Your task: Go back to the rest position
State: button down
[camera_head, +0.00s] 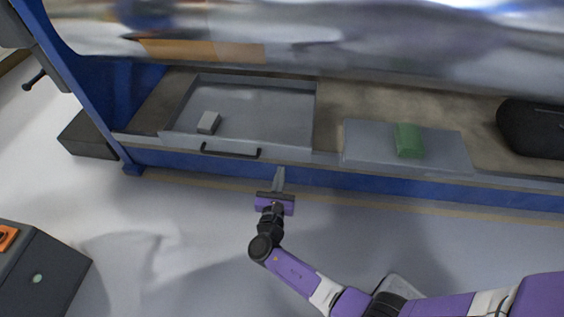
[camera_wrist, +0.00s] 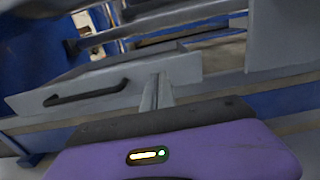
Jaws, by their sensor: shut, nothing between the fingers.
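My gripper (camera_head: 279,176) is at the end of my purple and black arm, in front of the blue bench frame in the head view. Its fingers are together with nothing between them. In the wrist view the shut fingers (camera_wrist: 157,92) point away, just right of the black drawer handle (camera_wrist: 86,93). The handle (camera_head: 230,151) is on the front of a grey drawer (camera_head: 300,112), and my gripper is apart from it, below and to the right in the head view. A small grey block (camera_head: 208,122) lies inside the drawer.
A green block (camera_head: 408,140) sits on a grey platform (camera_head: 372,147) to the right of the drawer. A black bag-like object (camera_head: 532,128) lies farther right. A shiny roller (camera_head: 400,60) spans above. A dark box (camera_head: 40,275) stands at lower left. The floor in front is mostly clear.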

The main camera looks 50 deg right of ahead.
jog(key=p+v, duration=0.1)
jog(key=v, duration=0.4)
jog(key=shift+s+a, duration=0.2)
jog(key=shift+a, duration=0.15)
